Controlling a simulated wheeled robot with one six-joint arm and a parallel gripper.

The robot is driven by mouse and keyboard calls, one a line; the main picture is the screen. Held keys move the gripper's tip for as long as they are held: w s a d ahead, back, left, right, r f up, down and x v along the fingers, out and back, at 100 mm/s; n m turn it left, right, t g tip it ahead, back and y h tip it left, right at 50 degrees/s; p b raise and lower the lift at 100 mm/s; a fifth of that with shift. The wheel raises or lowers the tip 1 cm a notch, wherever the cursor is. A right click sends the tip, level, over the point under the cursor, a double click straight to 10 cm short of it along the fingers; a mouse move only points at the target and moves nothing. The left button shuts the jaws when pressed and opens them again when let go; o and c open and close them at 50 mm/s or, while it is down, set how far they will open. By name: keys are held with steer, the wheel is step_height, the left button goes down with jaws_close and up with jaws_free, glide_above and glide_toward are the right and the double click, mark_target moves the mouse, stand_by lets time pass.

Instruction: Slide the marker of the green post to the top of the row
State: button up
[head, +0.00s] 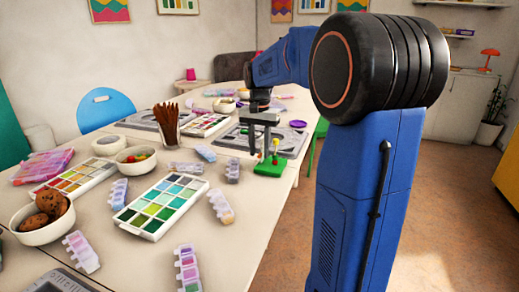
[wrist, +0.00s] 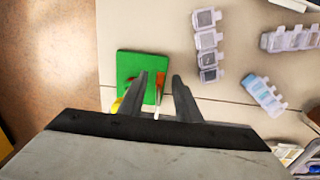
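The green post's square green base (head: 269,168) stands near the table's right edge. In the head view a yellow ball (head: 276,142) and a red piece (head: 275,158) show above the base. My gripper (head: 261,154) points down over the base, its fingers beside these pieces. In the wrist view the green base (wrist: 131,65) lies below the fingertips. My gripper (wrist: 159,80) is open there, with a red piece (wrist: 160,78) and a thin white rod (wrist: 156,105) showing between the fingers. A bit of yellow (wrist: 116,105) shows left of the left finger. Contact cannot be told.
Several bead boxes lie nearby, one (head: 232,170) just left of the base. A paint palette (head: 162,204), a cup of brown sticks (head: 167,125) and a grey board (head: 255,138) share the table. Open floor (head: 440,215) lies to the right.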

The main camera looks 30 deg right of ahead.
mark_target(259, 155)
steer(key=shift+r, duration=0.1)
step_height(259, 155, up, 17)
stand_by(0.8)
